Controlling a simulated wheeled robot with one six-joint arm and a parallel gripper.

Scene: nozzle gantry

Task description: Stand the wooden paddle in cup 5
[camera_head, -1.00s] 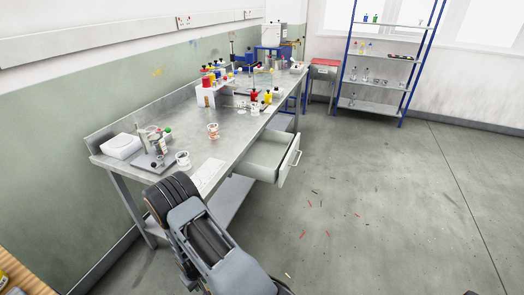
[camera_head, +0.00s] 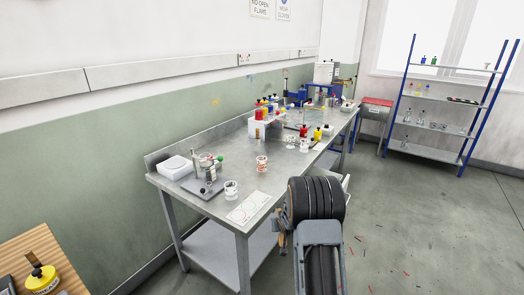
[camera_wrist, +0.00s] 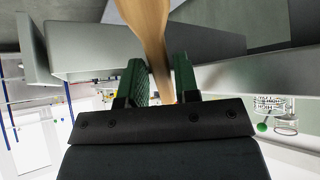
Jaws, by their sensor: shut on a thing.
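The wooden paddle (camera_wrist: 148,25) is pale brown and runs between the jaws of my gripper (camera_wrist: 158,82) in the wrist view. The green finger pads close on its narrower part; its wide part extends past the top of the picture. In the head view my arm hides most of the gripper. Small white cups stand on the bench: one (camera_head: 231,189) near the front edge and one with reddish marks (camera_head: 262,164) further back. I cannot read a number on any cup, so I cannot tell which is cup 5.
The metal bench (camera_head: 222,212) runs along the green wall. It bears a white box (camera_head: 175,168), a grey stand (camera_head: 206,186), a paper sheet (camera_head: 249,207) and several bottles further back. Floor at right is mostly clear.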

